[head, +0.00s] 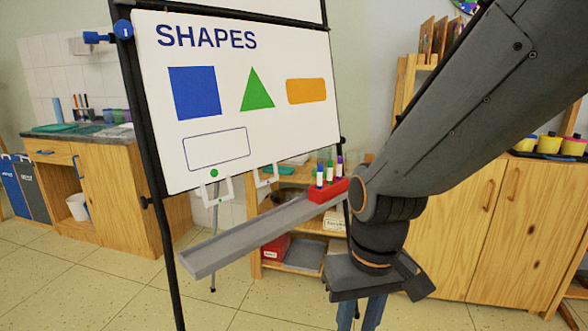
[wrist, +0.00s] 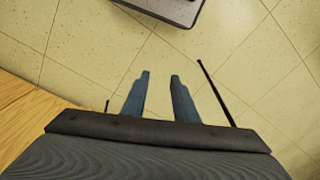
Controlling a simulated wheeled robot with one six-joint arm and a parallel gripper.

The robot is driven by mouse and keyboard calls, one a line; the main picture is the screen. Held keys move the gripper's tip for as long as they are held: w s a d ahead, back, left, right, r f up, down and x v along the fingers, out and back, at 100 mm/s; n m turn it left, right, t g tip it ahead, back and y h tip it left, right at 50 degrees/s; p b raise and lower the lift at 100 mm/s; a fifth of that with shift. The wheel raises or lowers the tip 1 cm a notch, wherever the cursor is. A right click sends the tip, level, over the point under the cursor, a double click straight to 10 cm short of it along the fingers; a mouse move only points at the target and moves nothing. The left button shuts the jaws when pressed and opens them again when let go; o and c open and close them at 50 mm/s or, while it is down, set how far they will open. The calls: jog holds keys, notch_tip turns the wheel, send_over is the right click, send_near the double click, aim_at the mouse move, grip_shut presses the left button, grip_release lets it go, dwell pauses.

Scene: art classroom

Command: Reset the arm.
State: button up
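My arm comes in from the upper right of the head view and bends down at the wrist. My gripper (head: 361,318) hangs low at the right of the easel, with its fingers cut by the lower picture edge. In the wrist view my gripper (wrist: 160,76) points down over the tiled floor. Its two blue-grey fingers stand apart with nothing between them.
A whiteboard easel (head: 262,140) with drawn shapes stands left of my arm. Its grey tray (head: 235,240) carries a red holder (head: 327,191) with several markers, close to my wrist. Wooden cabinets (head: 500,225) stand behind. Bare floor (wrist: 235,35) lies below the gripper.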

jog(key=s+d+r+m+p, duration=0.2)
jog(key=d+r+p, duration=0.7)
jog(key=r+p, duration=0.2)
jog(key=shift+s+h+p, duration=0.15)
jog(key=shift+h+p, duration=0.15)
jog(key=shift+p, duration=0.75)
jog(key=shift+c, duration=0.3)
